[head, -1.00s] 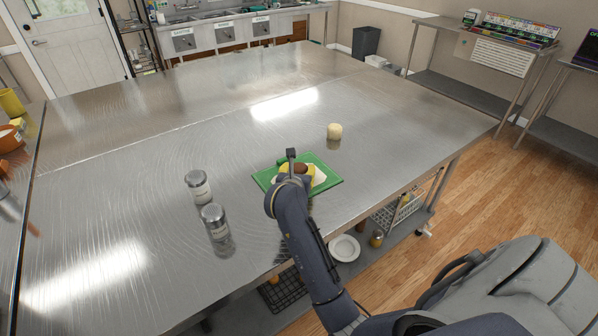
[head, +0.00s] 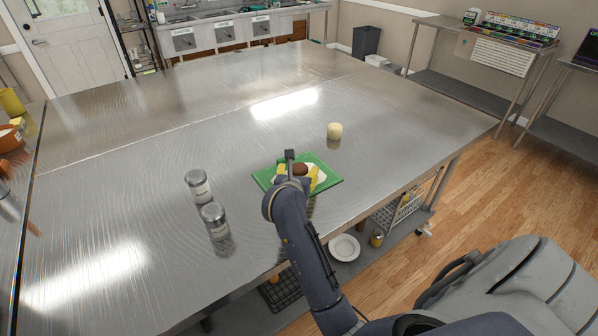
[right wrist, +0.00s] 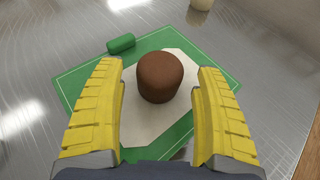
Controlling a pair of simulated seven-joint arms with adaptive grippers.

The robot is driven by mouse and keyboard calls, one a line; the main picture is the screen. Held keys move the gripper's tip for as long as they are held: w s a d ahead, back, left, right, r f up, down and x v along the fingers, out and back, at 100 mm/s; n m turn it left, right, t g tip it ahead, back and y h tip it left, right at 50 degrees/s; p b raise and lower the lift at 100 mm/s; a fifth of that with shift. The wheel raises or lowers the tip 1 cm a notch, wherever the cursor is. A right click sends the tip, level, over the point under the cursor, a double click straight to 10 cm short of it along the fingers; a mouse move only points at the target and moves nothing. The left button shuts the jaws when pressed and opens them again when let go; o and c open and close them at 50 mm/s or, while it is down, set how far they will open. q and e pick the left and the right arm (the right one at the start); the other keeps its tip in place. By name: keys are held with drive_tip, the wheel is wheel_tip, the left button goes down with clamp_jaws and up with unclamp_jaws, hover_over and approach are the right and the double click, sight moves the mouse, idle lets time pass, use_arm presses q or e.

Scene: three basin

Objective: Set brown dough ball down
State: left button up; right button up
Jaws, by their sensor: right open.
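The brown dough ball (right wrist: 159,76) rests on a white sheet (right wrist: 150,122) on the green board (right wrist: 75,78) in the right wrist view. In the head view the brown dough ball (head: 300,169) is partly hidden by my right arm. My right gripper (right wrist: 160,80) is open, with one yellow finger on each side of the ball and a visible gap to each. In the head view my right gripper (head: 296,174) is over the green board (head: 328,180). My left gripper is not in view.
A pale dough ball (head: 334,130) stands on the metal table (head: 150,150) behind the board. Two metal shakers (head: 198,186) (head: 214,220) stand to the left. A small green cylinder (right wrist: 121,43) lies at the board's edge. The table's far half is clear.

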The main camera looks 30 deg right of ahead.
drive_tip(key=v, duration=0.9)
drive_tip(key=shift+s+a+r, duration=0.15)
drive_tip(key=shift+s+a, duration=0.1)
